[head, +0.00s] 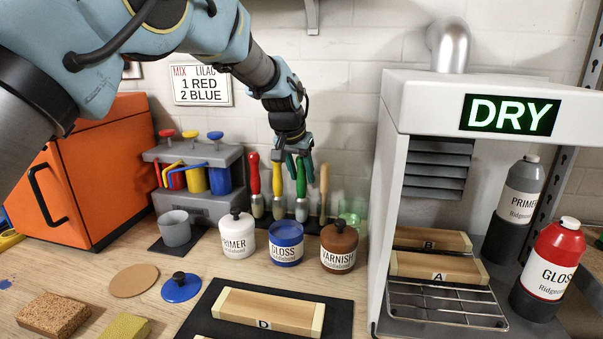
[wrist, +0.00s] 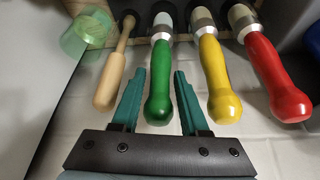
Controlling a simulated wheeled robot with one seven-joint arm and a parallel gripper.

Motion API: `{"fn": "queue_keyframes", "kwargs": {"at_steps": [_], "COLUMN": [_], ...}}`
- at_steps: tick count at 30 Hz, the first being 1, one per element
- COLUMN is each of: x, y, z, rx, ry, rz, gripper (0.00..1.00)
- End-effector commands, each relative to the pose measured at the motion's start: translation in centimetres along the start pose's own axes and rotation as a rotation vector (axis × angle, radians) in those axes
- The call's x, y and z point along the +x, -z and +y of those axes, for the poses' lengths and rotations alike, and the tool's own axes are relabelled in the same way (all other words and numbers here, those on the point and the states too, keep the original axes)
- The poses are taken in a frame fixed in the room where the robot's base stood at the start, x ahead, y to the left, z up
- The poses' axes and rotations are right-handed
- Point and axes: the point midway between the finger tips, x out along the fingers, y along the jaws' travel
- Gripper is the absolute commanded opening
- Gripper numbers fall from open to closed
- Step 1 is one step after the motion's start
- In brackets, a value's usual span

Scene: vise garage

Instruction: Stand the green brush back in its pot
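The green brush (head: 301,188) stands upright, handle up, in a dark rack at the back of the bench. Its green handle (wrist: 165,85) and pale ferrule show in the wrist view, the lower end going into a dark holder. My gripper (head: 299,160) is at the top of this handle, pointing down. In the wrist view my gripper (wrist: 158,80) is open, with teal fingers on either side of the green handle and gaps showing. I cannot tell any contact. The bristles are hidden.
Red (head: 254,178) and yellow (head: 277,185) brushes and a wooden stick (head: 323,190) stand beside it. A clear green cup (head: 351,220) is at the right. White, blue (head: 286,243) and brown pots stand in front. The drying cabinet (head: 390,170) rises on the right.

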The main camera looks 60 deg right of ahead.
Motion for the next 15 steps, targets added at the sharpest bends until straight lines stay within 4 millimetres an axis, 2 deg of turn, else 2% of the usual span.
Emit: {"fn": "queue_keyframes", "kwargs": {"at_steps": [1, 6, 15], "x": [-0.01, -0.01, -0.41], "y": [0.01, 0.01, 0.01], "z": [-0.01, -0.01, -0.01], "rx": [0.000, 0.000, 0.000], "ry": [0.000, 0.000, 0.000], "rz": [0.000, 0.000, 0.001], "gripper": [0.51, 0.67, 0.67]}}
